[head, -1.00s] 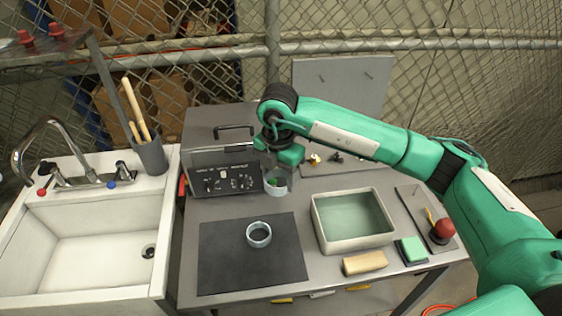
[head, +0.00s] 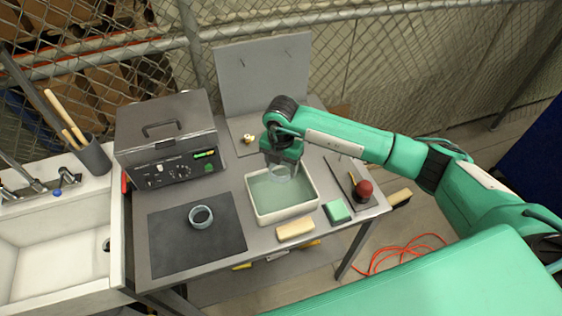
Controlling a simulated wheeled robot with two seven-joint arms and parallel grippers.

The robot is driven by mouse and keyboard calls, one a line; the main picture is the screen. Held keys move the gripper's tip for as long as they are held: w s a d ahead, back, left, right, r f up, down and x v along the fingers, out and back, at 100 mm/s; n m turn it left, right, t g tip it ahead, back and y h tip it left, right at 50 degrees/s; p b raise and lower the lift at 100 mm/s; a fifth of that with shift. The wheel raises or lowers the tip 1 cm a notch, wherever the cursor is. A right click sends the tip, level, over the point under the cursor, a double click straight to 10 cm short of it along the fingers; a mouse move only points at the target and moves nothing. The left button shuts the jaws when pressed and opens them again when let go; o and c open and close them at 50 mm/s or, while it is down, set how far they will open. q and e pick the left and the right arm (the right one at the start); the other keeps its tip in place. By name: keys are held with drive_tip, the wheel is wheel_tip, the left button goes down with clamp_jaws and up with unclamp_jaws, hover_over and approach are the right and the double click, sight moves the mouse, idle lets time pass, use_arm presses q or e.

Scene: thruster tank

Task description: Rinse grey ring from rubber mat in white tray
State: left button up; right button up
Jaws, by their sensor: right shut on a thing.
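The white tray (head: 254,205) stands right of centre on the grey table, with pale green liquid in it. My right gripper (head: 281,163) points down over the tray's back part. It is shut on a pale grey, ring-like piece (head: 280,174), partly hidden by the fingers. I cannot tell whether this piece touches the liquid. A blue-grey ring (head: 201,216) with a dark middle lies on the black rubber mat (head: 176,248), left of the tray. My left gripper is out of view.
A grey box machine (head: 140,151) with knobs and a lit green display stands behind the mat. A cream block (head: 295,229), a green sponge (head: 337,211) and a red knob (head: 364,189) sit near the tray. A sink (head: 50,255) is at left.

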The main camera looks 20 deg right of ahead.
drive_tip(key=shift+f+b, duration=4.05)
drive_tip(key=shift+f, duration=2.2)
drive_tip(key=shift+d, duration=0.2)
drive_tip(key=shift+d, duration=0.65)
drive_tip(key=shift+a, duration=0.15)
drive_tip(key=shift+a, duration=0.7)
drive_tip(key=shift+d, duration=0.15)
drive_tip(key=shift+d, duration=0.7)
